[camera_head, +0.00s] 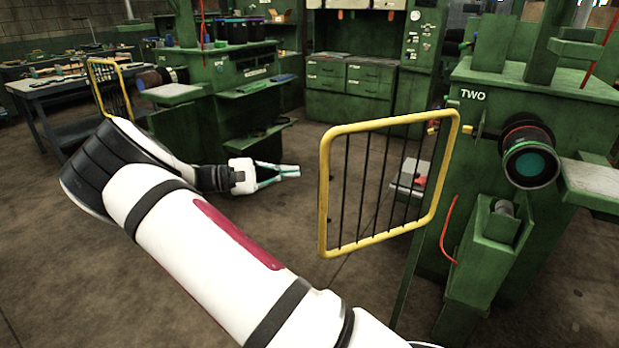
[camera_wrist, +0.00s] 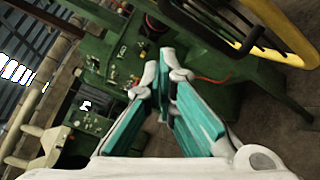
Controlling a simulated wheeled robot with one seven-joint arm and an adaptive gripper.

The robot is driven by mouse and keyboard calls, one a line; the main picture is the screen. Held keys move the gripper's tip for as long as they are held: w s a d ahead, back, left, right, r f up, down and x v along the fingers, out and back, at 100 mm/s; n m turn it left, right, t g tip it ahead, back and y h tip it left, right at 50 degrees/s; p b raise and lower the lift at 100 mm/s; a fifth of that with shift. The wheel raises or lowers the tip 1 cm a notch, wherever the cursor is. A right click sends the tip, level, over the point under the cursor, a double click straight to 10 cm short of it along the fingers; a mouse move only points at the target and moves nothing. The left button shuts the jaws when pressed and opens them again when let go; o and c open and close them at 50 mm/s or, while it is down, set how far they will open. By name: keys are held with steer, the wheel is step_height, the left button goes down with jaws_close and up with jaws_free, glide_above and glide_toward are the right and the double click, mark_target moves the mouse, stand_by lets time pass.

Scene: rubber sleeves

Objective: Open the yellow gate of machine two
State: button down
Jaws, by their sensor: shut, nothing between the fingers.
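The yellow gate (camera_head: 322,190), a rounded yellow frame with black bars, is on the left side of green machine two (camera_head: 540,85), which is lettered "TWO". The gate stands out to the left from the machine. My gripper (camera_head: 298,171) is left of the gate's near upright edge, apart from it, with its fingers pointing right. Its tips are together and hold nothing. In the wrist view my gripper (camera_wrist: 165,72) shows its teal finger pads, with part of the yellow gate (camera_wrist: 285,28) at the upper right and green machinery beyond.
Another yellow gate (camera_head: 91,85) stands by a machine at the far left. A blue-grey workbench (camera_head: 45,85) is behind it. A green machine with shelves (camera_head: 235,85) stands behind my arm. A red cable (camera_head: 447,230) hangs on machine two. Floor around the gate is open.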

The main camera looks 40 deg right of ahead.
steer(key=a+f+m+t+h+p, duration=0.2)
steer(key=a+t, duration=0.3)
steer(key=t, duration=0.1)
steer(key=d+p, duration=0.1)
steer(key=d, duration=0.9)
steer(key=shift+s+a+p, duration=0.2)
steer(key=shift+s+a, duration=0.15)
steer(key=shift+s, duration=0.3)
steer(key=shift+s+a+p, duration=0.15)
steer(key=shift+s+a, duration=0.2)
steer(key=shift+s, duration=0.35)
steer(key=shift+s+a+p, duration=0.2)
steer(key=shift+s+a, duration=0.15)
steer(key=shift+s, duration=0.3)
